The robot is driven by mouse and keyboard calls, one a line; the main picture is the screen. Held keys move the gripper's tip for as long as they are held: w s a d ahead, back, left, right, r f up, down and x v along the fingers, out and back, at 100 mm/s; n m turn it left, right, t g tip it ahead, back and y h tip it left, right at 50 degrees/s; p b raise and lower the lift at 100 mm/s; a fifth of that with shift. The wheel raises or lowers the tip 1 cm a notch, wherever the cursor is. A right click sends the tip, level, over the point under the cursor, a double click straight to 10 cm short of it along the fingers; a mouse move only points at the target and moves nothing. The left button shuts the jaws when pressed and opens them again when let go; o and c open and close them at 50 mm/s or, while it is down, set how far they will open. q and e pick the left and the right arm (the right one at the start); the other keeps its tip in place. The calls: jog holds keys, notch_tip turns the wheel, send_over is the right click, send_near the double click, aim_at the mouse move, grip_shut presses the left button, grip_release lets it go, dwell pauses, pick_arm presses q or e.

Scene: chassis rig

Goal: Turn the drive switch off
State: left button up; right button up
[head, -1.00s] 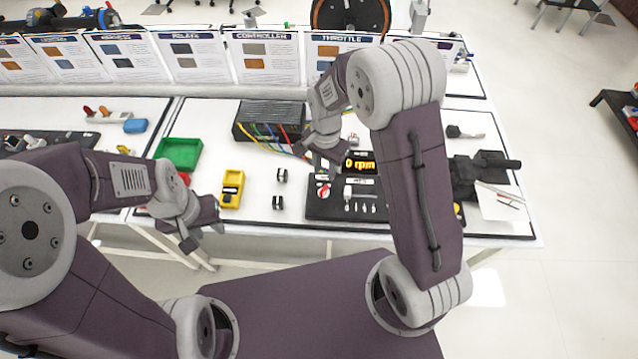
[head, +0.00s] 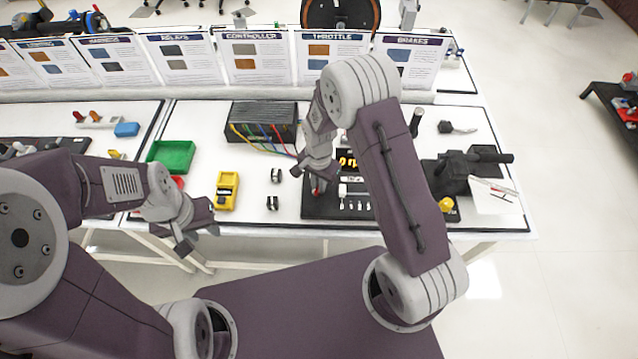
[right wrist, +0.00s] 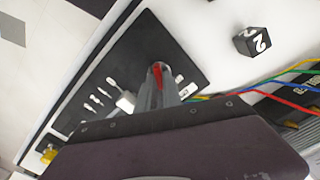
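The black control panel (head: 350,211) lies near the front edge of the bench, with a yellow-lettered display (head: 346,160) partly hidden by my right arm. A small red switch lever (head: 318,189) is at its left side. It also shows in the right wrist view (right wrist: 157,70), right at my fingertips. My right gripper (head: 314,178) points down at it. In the right wrist view its fingers (right wrist: 158,88) are close together around or behind the red lever; a firm hold is not clear. My left gripper (head: 199,237) is open and empty in front of the bench edge.
A black box with coloured wires (head: 263,118) stands behind the panel. A black pedal-like unit (head: 455,172) is at the right.

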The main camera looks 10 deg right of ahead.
grip_shut()
jog(key=n+p, duration=0.1)
jog(key=n, duration=0.4)
jog(key=shift+w+a+n, duration=0.1)
jog(key=shift+n, duration=0.3)
jog(key=n+p, duration=0.1)
jog(key=n, duration=0.4)
jog(key=shift+a+n, duration=0.1)
jog(key=shift+n, duration=0.6)
jog(key=o, duration=0.7)
grip_release()
notch_tip(320, 180, up, 9)
jog(key=shift+r, duration=0.1)
